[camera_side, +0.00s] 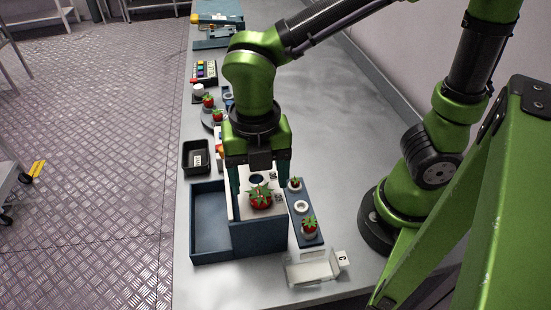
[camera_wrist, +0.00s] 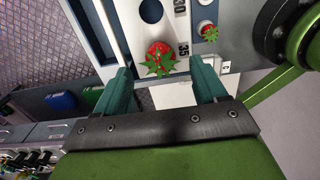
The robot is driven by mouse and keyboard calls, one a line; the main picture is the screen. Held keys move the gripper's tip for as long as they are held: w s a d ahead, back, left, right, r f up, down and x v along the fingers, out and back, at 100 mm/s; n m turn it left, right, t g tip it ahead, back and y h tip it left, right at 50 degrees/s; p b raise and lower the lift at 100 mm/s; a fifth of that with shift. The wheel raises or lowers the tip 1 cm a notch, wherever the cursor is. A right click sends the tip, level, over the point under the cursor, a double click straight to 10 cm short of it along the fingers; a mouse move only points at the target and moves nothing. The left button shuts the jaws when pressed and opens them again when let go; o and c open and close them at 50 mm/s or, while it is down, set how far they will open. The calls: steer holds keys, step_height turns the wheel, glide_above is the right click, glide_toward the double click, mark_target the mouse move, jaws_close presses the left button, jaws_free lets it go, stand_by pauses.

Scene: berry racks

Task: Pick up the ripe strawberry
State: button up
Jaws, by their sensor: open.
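A large red strawberry (camera_side: 262,201) with a green leafy cap sits at the white-topped front of a dark blue box (camera_side: 259,242). It also shows in the wrist view (camera_wrist: 160,50), beside the printed number 35. My gripper (camera_side: 261,190) is open above the box, with its teal fingers apart on either side of this strawberry. In the wrist view the fingertips (camera_wrist: 162,68) frame it from below, with nothing held between them. I cannot tell whether the fingers touch it. Smaller red strawberries sit on a blue strip to the right, one near (camera_side: 309,226) and one far (camera_side: 295,184).
An open blue bin (camera_side: 209,218) adjoins the box on the left. A clear holder marked C (camera_side: 312,270) stands at the front right. A black tray (camera_side: 195,158) and more strawberries (camera_side: 208,101) are further back. The grey table (camera_side: 330,130) is clear at the back right.

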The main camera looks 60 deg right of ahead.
mark_target(260, 201)
steer(key=shift+f, duration=1.35)
steer(key=c, duration=0.6)
steer(key=shift+c, duration=0.2)
steer(key=shift+r, duration=0.2)
